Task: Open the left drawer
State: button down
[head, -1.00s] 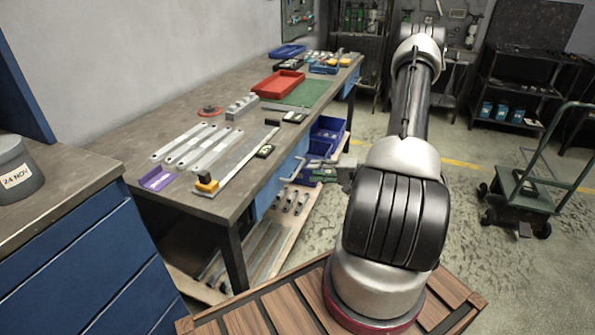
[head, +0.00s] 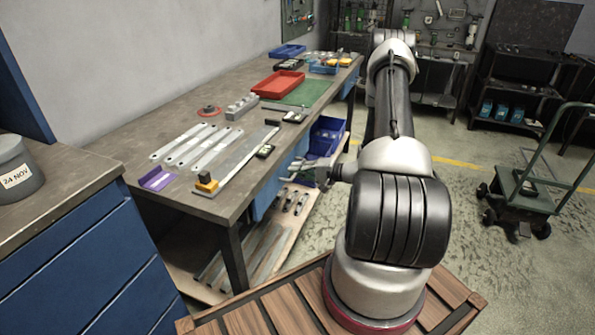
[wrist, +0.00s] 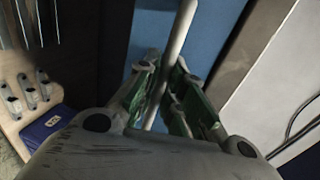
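The left drawer has a blue front (head: 264,203) under the near end of the workbench and looks closed. The blue front also fills the upper middle of the wrist view (wrist: 215,30). Its pale bar handle (wrist: 181,30) crosses that view from the top down between my fingers. My gripper (head: 298,168) is at the drawer front in the head view, partly hidden by the bench and my arm. In the wrist view my gripper (wrist: 166,78) has its green-padded fingers either side of the handle, with gaps showing, so it looks open around the bar.
The workbench top (head: 135,115) holds metal strips, a purple tray (head: 157,180) and a red tray (head: 277,85). A lower shelf (head: 285,235) carries metal bars and a blue bin (head: 327,136). Blue cabinet drawers (head: 85,265) stand at left.

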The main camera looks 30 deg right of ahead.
jog(key=shift+s, duration=0.1)
jog(key=f+v, duration=0.3)
jog(key=v, duration=1.2)
jog(key=s+f+v, duration=0.1)
jog(key=f+v, duration=0.2)
jog(key=v, duration=1.2)
jog(key=shift+s+d+f, duration=0.2)
jog(key=shift+d, duration=0.25)
jog(key=c, duration=1.5)
grip_release()
jog(key=shift+c, duration=0.2)
jog(key=shift+d, duration=0.1)
jog(key=v, duration=1.1)
jog(key=shift+s+d, duration=0.2)
jog(key=shift+s, duration=0.15)
